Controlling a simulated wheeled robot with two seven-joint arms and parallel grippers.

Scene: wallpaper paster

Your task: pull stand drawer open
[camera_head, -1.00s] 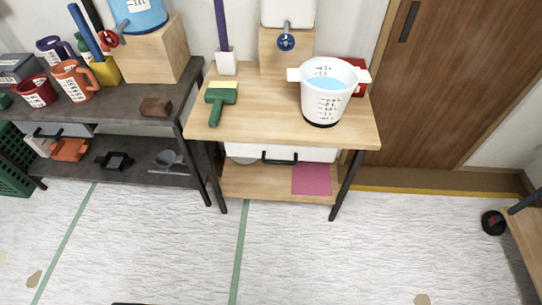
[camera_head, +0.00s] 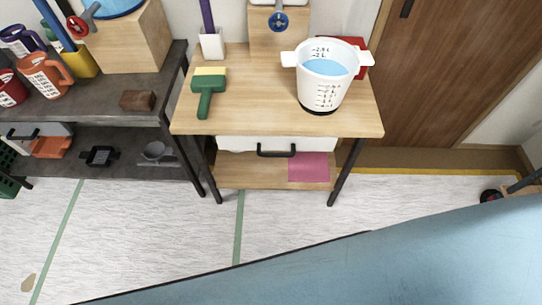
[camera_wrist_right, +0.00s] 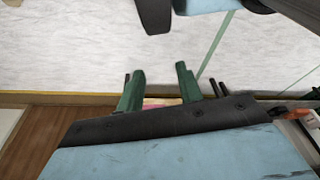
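The wooden stand (camera_head: 355,122) is in the middle of the head view. Under its top is a white drawer (camera_head: 235,144) with a black bar handle (camera_head: 276,153). The drawer looks shut, with its front tucked under the tabletop edge. My right gripper (camera_wrist_right: 160,72) shows in the right wrist view with two green fingers spread apart and nothing between the tips. It is not seen in the head view, and no contact with the handle shows. My left gripper is in neither view.
A dark shelf (camera_head: 100,105) is to the left. A light-blue part of my body covers the lower right.

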